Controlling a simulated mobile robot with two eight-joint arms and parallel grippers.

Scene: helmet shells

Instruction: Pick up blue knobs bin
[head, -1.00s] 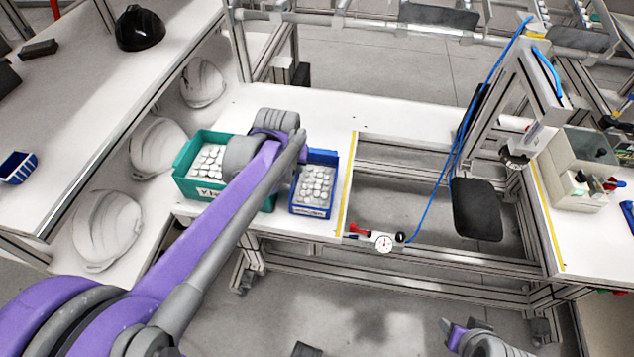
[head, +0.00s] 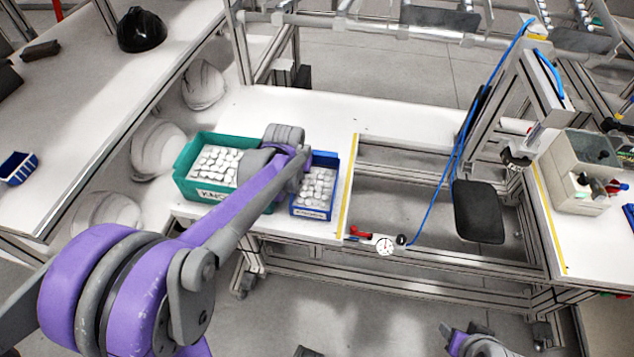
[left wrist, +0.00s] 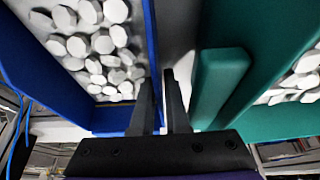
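The blue bin (head: 313,212) of pale round knobs stands on the white bench, right of my left arm's end. In the left wrist view, the blue bin (left wrist: 108,121) is at left with its side wall near the fingers. My left gripper (left wrist: 163,98) has its fingers apart, pointing down at the gap between the blue bin and a teal bin. The rim of the blue wall runs close to the left finger; I cannot tell whether they touch. In the head view my arm hides the fingers. A purple and grey part of my right arm shows at the bottom edge.
The teal bin (head: 187,163) of knobs with a white label stands close left of the blue bin; it also fills the right of the left wrist view (left wrist: 255,85). White helmet shells (head: 158,148) lie farther left. The bench behind the bins is clear.

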